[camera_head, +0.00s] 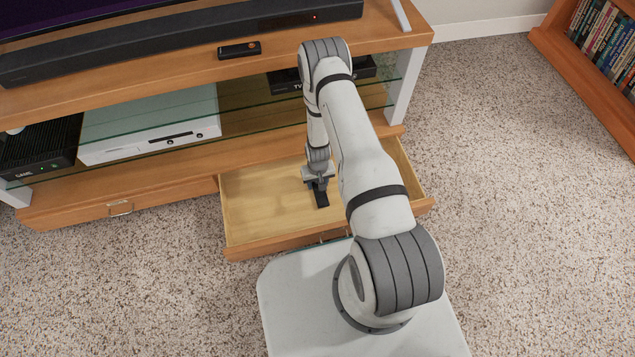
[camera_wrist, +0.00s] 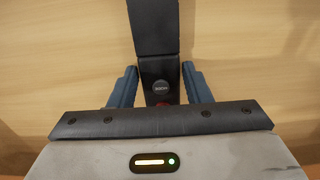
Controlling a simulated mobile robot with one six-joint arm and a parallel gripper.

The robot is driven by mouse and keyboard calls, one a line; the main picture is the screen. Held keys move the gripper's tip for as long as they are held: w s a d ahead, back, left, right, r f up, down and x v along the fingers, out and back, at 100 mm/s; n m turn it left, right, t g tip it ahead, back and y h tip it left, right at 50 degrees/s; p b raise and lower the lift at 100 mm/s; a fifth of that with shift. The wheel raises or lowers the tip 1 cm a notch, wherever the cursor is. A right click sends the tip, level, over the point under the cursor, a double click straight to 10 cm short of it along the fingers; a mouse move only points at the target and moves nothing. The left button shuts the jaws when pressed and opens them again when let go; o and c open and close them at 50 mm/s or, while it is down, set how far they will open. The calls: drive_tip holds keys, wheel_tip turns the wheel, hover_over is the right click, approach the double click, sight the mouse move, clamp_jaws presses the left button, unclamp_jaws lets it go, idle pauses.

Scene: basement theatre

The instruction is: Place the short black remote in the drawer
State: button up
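The drawer (camera_head: 262,203) is pulled out below the TV stand, its pale wooden floor showing. My gripper (camera_head: 319,184) points down inside the drawer's outline. A black remote (camera_head: 321,198) is at its fingertips, low over or on the drawer floor; I cannot tell which. In the wrist view the black remote (camera_wrist: 153,28) lies between the two blue fingers of my gripper (camera_wrist: 160,80), which sit close against its sides. A round button shows on it.
A soundbar (camera_head: 180,35) runs along the top of the TV stand (camera_head: 170,68). The drawer floor left of my gripper is clear. A bookcase (camera_head: 590,75) is at the right.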

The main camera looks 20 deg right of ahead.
drive_tip(key=shift+o, duration=1.4)
wheel_tip(320, 180, up, 42)
drive_tip(key=p, duration=0.5)
drive_tip(key=s+r+t, duration=0.1)
drive_tip(key=s+r, duration=1.8)
drive_tip(key=s, duration=0.1)
drive_tip(key=shift+s+a+r, duration=0.25)
drive_tip(key=shift+a+r, duration=0.05)
drive_tip(key=shift+r, duration=0.05)
